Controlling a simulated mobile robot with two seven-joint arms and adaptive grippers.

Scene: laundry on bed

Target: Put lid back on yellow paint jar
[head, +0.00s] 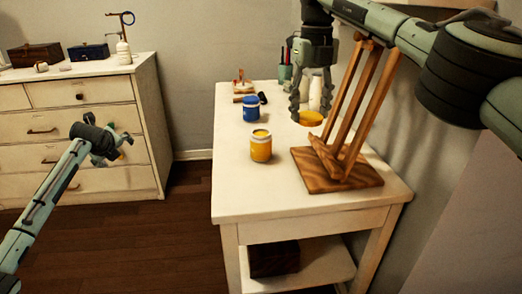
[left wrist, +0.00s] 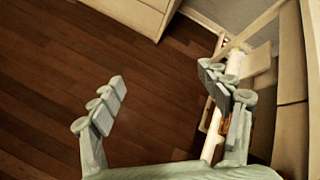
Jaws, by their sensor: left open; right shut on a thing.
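The yellow paint jar (head: 261,146) stands upright on the white table, and its top looks open with yellow inside. My right gripper (head: 311,110) points down to the right of the jar and is shut on the yellow lid (head: 311,119). The lid is roughly level, to the right of the jar and apart from it; its exact height above the table is hard to tell. My left gripper (head: 108,148) is far left of the table, in front of the dresser. It is open and empty in the left wrist view (left wrist: 161,80), over the floor.
A wooden easel (head: 350,165) stands close right of the lid. A blue jar (head: 251,108) stands behind the yellow jar. Brushes in a green cup (head: 285,73) are at the back. The table's front left (head: 235,195) is clear. A dresser (head: 85,120) stands left.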

